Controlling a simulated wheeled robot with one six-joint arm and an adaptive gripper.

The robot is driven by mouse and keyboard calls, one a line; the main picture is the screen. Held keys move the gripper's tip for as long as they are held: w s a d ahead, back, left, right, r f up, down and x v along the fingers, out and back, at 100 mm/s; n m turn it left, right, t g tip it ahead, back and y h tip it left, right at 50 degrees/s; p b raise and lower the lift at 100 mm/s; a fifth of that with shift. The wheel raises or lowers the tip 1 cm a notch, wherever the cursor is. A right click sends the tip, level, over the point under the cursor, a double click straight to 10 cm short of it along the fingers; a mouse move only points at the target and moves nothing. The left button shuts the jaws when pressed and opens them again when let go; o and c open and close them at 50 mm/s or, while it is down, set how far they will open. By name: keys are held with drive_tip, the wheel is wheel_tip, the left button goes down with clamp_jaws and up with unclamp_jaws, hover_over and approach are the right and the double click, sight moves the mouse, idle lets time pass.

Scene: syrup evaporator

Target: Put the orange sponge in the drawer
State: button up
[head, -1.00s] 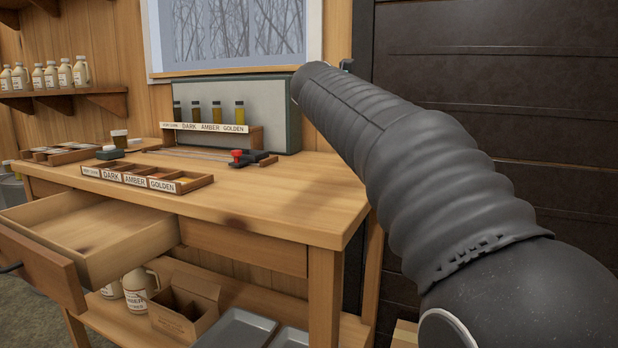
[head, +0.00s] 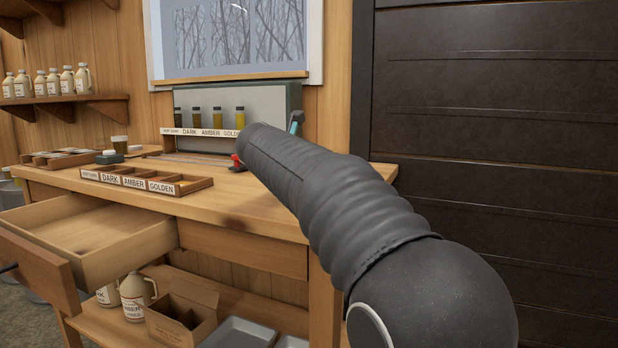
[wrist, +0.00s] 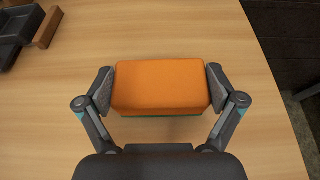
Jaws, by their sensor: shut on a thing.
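The orange sponge (wrist: 161,86) shows in the wrist view, with a thin green layer along its lower edge. My gripper (wrist: 161,92) is shut on it, one finger pad against each short end. Bare tabletop lies under the sponge; how high it is held I cannot tell. In the head view my arm hides the sponge and most of the gripper. The drawer (head: 119,259) is pulled open at the left of the bench in the head view, and the part of its inside that I see is empty.
The bench top (head: 230,207) carries a divided tray (head: 194,187) labelled DARK, AMBER and GOLDEN, above the drawer. A light box with sample bottles (head: 262,101) stands at the back. Jugs and a cardboard box (head: 182,316) sit on the lower shelf.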

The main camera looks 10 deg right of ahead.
drive_tip(key=shift+f, duration=0.4)
drive_tip(key=o, duration=0.8)
